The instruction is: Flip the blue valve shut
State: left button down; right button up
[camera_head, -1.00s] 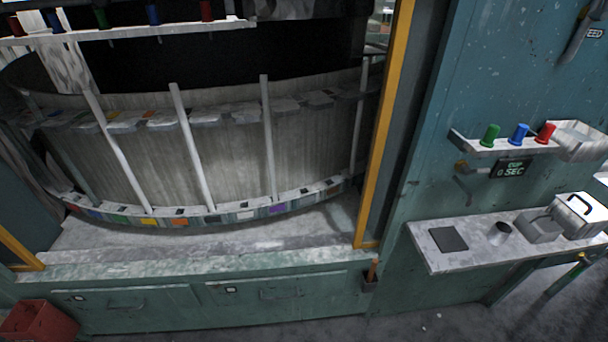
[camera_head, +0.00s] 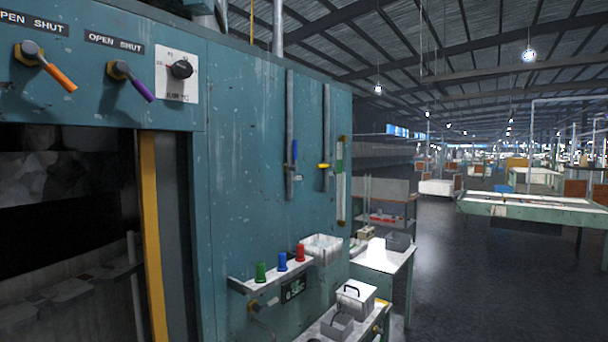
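A blue valve handle (camera_head: 295,151) sits on a vertical grey pipe (camera_head: 289,105) on the teal machine wall. The handle appears upright, in line with its pipe. A yellow valve handle (camera_head: 322,166) on a second pipe (camera_head: 326,120) to its right appears to stick out sideways. Neither of my grippers shows in this view, and nothing covers the blue handle.
An orange lever (camera_head: 60,77) and a purple lever (camera_head: 142,89) hang under OPEN SHUT labels, left of a dial (camera_head: 181,69). Green, blue and red pegs stand on a small shelf (camera_head: 238,286) below the pipes. Open floor (camera_head: 450,270) lies to the right.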

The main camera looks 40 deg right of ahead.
aim_at(294, 168)
jog(key=z, duration=1.1)
